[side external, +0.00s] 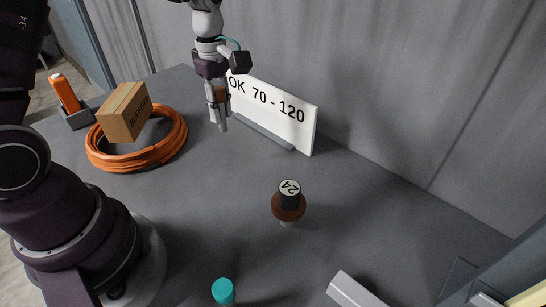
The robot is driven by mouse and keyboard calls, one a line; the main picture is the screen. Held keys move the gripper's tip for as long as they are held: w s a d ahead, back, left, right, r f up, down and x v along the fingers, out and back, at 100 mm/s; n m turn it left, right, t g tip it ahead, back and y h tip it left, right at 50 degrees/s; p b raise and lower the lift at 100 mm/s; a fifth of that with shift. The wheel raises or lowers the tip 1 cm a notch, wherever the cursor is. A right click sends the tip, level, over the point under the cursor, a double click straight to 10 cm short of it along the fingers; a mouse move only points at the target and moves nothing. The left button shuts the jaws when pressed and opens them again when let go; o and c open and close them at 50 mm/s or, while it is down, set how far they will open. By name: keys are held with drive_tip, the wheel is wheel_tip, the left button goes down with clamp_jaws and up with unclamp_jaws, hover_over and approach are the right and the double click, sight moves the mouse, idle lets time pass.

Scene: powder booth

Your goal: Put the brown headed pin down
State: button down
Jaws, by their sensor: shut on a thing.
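My gripper (219,104) points down at the upper middle of the side external view, in front of the white sign. It is shut on the brown headed pin, whose brown part (221,94) shows between the fingers. The rest of the pin is small and hard to tell from the grey fingers. The gripper appears to be above the grey table (200,185); I cannot tell the exact gap.
A white sign (270,108) reading "OK 70 - 120" stands behind the gripper. An orange hose coil (108,160) with a cardboard box (124,112) is left. A brown and black piece marked 24 (289,203), a teal-capped thing (223,291) and a pale bar (354,291) are nearer.

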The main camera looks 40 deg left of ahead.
drive_tip(key=d+r+m, duration=0.5)
drive_tip(key=r+m, duration=0.1)
drive_tip(key=m, duration=1.3)
drive_tip(key=shift+w, duration=0.45)
wheel_tip(320, 180, up, 5)
drive_tip(key=s+d+m, duration=0.5)
drive_tip(key=d+m, duration=0.3)
drive_tip(key=d, duration=0.4)
drive_tip(key=s+d+m, duration=0.4)
drive_tip(key=d+m, duration=0.4)
drive_tip(key=d, duration=0.3)
drive_tip(key=shift+n, duration=0.3)
wheel_tip(320, 180, down, 20)
drive_tip(key=shift+r, duration=0.1)
